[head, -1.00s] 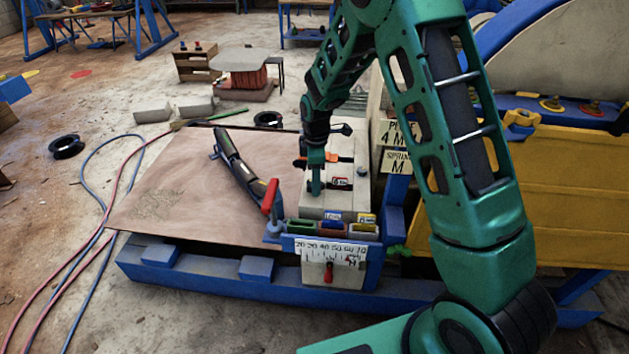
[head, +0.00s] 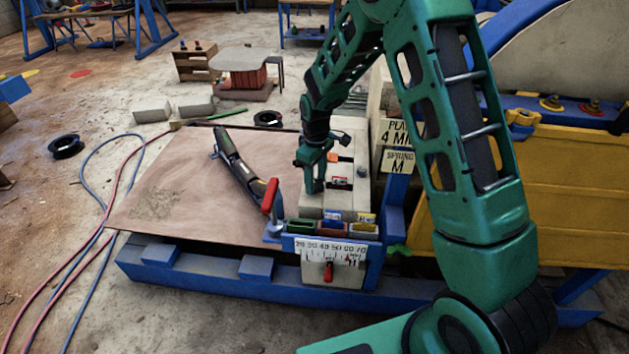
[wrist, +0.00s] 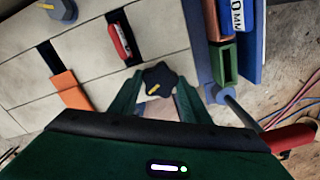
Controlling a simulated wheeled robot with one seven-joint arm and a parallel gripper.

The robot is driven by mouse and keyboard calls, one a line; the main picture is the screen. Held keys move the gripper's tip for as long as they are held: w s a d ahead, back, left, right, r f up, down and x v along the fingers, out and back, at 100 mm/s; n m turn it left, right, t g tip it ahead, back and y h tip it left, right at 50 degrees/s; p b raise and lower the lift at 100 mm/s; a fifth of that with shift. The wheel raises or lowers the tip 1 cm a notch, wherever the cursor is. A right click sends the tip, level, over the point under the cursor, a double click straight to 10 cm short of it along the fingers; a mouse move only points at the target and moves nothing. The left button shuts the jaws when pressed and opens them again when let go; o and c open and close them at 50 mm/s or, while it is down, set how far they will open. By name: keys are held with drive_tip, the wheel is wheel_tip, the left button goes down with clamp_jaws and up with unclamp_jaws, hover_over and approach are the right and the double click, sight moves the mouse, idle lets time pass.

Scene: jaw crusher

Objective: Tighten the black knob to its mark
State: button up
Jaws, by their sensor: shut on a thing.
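The black knob (wrist: 158,77) is star-shaped with a short yellow line on its top. In the wrist view it sits between the two green fingers of my gripper (wrist: 160,92), at the near edge of the pale block (wrist: 85,85). My gripper is shut on the knob. In the wrist view the yellow line points down and to the left. I cannot make out a separate mark beside the knob. In the head view my gripper (head: 314,186) points down at the left side of the block, and its fingers hide the knob.
A red-handled lever (head: 270,197) stands close to my gripper. Small colored bins (head: 333,226) and a numbered scale (head: 331,250) are at the front. A brown sheet (head: 165,190) lies left. A yellow panel (head: 530,195) is right.

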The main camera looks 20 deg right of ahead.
drive_tip(key=m, duration=0.5)
drive_tip(key=shift+w+r+m, duration=0.1)
drive_tip(key=shift+w+m, duration=0.05)
drive_tip(key=shift+m, duration=0.15)
drive_tip(key=m, duration=0.5)
drive_tip(key=shift+m, duration=0.3)
drive_tip(key=shift+w, duration=0.1)
drive_tip(key=o, duration=1)
drive_tip(key=shift+o, duration=0.2)
drive_tip(key=shift+s+a, duration=0.1)
drive_tip(key=shift+s, duration=0.1)
wheel_tip(320, 180, up, 11)
drive_tip(key=shift+f, duration=0.2)
